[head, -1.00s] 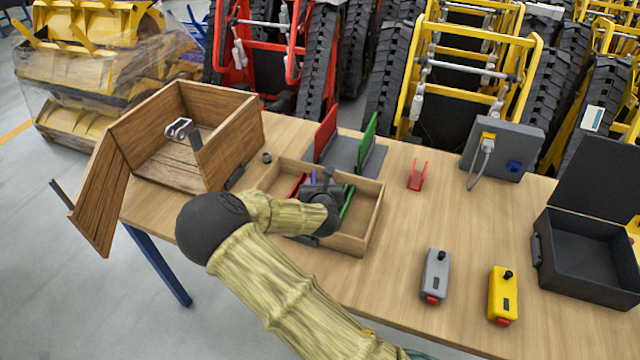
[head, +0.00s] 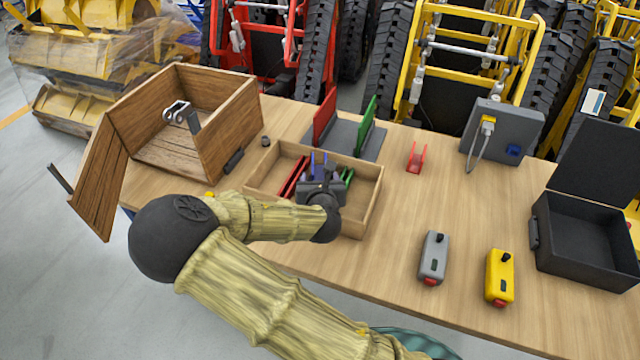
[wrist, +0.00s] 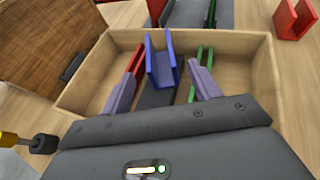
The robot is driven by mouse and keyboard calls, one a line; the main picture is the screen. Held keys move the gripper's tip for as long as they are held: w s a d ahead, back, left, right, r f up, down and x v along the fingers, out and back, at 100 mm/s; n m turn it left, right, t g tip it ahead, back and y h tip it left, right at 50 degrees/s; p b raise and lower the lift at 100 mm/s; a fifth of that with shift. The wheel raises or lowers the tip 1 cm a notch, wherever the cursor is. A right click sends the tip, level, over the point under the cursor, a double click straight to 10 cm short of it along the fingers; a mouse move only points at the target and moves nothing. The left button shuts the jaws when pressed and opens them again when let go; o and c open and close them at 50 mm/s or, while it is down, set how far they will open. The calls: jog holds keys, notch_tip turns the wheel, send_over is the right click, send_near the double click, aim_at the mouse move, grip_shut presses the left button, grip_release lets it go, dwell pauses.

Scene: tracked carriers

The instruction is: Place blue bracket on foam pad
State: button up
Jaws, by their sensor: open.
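The blue bracket (wrist: 161,72), a U-shaped channel, is in the light wooden tray (wrist: 262,70), between a red piece (wrist: 128,82) and a green piece (wrist: 206,60). In the head view the blue bracket (head: 318,160) shows just beyond my gripper (head: 319,180). In the wrist view my gripper (wrist: 160,78) is open above the tray, one finger on each side of the bracket; contact cannot be told. A dark grey strip (wrist: 155,99) shows below the bracket. I cannot identify a foam pad for certain.
A grey base (head: 352,143) with red and green uprights stands behind the tray. An open wooden box (head: 233,115) is at left, an open black case (head: 590,245) at right. A red bracket (head: 416,160) and grey and yellow controllers (head: 500,277) are on the table.

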jog(key=v, duration=0.3)
